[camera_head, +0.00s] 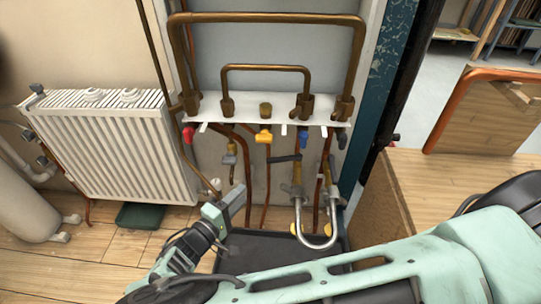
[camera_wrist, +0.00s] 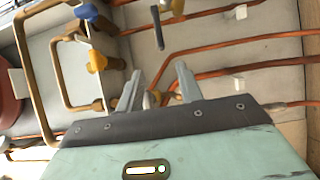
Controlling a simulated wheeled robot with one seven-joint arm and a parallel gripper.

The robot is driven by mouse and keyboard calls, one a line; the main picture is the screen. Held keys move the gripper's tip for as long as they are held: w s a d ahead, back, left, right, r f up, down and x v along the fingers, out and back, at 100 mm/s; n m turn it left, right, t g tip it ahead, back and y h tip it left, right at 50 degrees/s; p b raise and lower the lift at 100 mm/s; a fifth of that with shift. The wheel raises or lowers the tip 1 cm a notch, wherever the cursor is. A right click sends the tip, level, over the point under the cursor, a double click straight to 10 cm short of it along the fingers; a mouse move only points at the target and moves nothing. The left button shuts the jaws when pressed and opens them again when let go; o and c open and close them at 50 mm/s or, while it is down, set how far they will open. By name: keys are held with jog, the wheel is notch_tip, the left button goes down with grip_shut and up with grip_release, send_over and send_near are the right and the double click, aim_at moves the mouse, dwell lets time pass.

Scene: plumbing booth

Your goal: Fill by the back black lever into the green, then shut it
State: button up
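A black lever (camera_head: 284,158) sticks out level to the left from a brass valve on the pipes below the white manifold. A second dark lever (camera_head: 327,168) hangs about upright on the pipe to its right. I cannot tell for certain which is the back one. A silver U-shaped hose (camera_head: 318,242) hangs below these valves. My gripper (camera_head: 238,192) is left of and below the levers, apart from them. In the wrist view my gripper (camera_wrist: 159,70) is open and empty, with a dark lever (camera_wrist: 157,27) beyond its fingertips. I make out no gauge or green zone.
The manifold (camera_head: 235,112) carries red (camera_head: 188,133), yellow (camera_head: 264,136) and blue (camera_head: 303,133) handles. A white radiator (camera_head: 115,145) stands left, a wooden cabinet (camera_head: 450,185) right. A black tray (camera_head: 265,243) lies below. Copper pipes run close around my gripper.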

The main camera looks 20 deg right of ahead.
aim_at(273, 163)
jog(key=b+x, duration=0.2)
jog(key=x, duration=1.4)
jog(key=shift+w+d, duration=0.15)
jog(key=shift+d, duration=0.15)
grip_shut()
